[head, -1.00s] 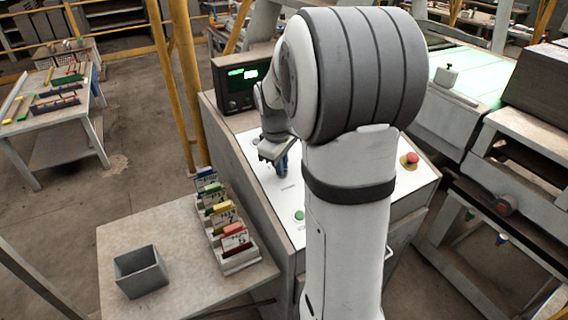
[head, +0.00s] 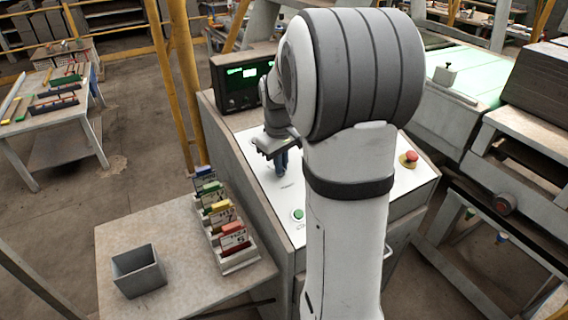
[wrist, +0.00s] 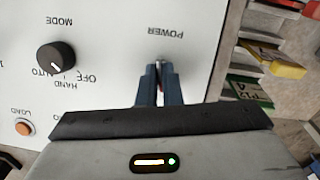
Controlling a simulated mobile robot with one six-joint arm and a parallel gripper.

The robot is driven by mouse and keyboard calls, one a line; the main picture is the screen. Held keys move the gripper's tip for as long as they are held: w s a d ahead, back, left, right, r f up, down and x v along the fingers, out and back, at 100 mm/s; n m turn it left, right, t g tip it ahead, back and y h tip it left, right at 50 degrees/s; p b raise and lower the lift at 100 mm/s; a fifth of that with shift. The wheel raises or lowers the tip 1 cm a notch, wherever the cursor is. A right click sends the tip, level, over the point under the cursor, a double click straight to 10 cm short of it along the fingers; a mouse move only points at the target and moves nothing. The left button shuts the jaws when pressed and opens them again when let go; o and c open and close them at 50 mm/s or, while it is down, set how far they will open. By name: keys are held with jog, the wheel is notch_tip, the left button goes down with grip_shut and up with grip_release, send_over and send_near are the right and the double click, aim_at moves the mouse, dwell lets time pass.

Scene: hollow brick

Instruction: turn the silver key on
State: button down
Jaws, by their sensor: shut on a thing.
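My gripper (head: 281,172) reaches down to the white sloping control panel (head: 262,180), with its blue fingers low over the surface. In the wrist view the two fingers (wrist: 160,70) are closed together beside the upside-down POWER label. A thin sliver of the silver key (wrist: 161,66) shows between the fingertips. The fingers hide most of the key and its lock, so its exact angle cannot be told.
A black MODE knob (wrist: 56,58) and an orange LOAD button (wrist: 24,127) are on the panel. A green button (head: 298,214) and a red mushroom button (head: 409,159) are nearer the arm. Card racks (head: 238,262) and a grey bin (head: 139,270) stand on the side table.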

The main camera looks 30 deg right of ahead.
jog(key=m, duration=0.2)
jog(key=m+y, duration=0.1)
jog(key=m, duration=0.1)
jog(key=shift+w+d+r+b, duration=0.15)
jog(key=shift+b, duration=0.2)
jog(key=shift+m+y+b, duration=0.3)
jog(key=shift+m+y, duration=0.2)
jog(key=shift+m, duration=1.6)
jog(key=c, duration=1.6)
grip_release()
notch_tip(320, 180, up, 8)
jog(key=d+b, duration=0.1)
jog(key=shift+s+f, duration=0.2)
jog(key=shift+s, duration=0.15)
